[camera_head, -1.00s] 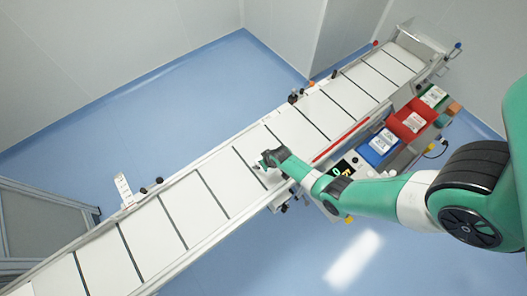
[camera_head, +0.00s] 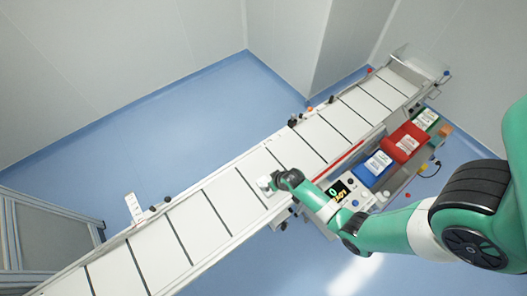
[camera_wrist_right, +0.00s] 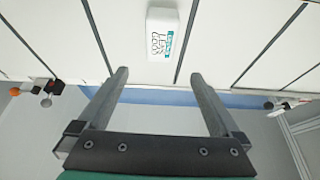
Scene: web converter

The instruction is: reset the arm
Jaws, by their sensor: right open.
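My right arm reaches in from the right in the head view, with its green and dark gripper (camera_head: 272,183) over the near edge of the white conveyor (camera_head: 230,207). In the right wrist view the two grey fingers (camera_wrist_right: 158,78) stand wide apart with nothing between them. A small white packet with dark and teal print (camera_wrist_right: 163,34) lies on the belt just beyond the fingertips. It also shows as a white shape (camera_head: 264,182) at the gripper's tip in the head view. My left gripper is not in view.
Blue (camera_head: 378,163), red (camera_head: 405,139) and green (camera_head: 425,119) bins stand along the conveyor's near side. Small knobs and posts line the belt's edges. The blue floor beyond the conveyor is clear.

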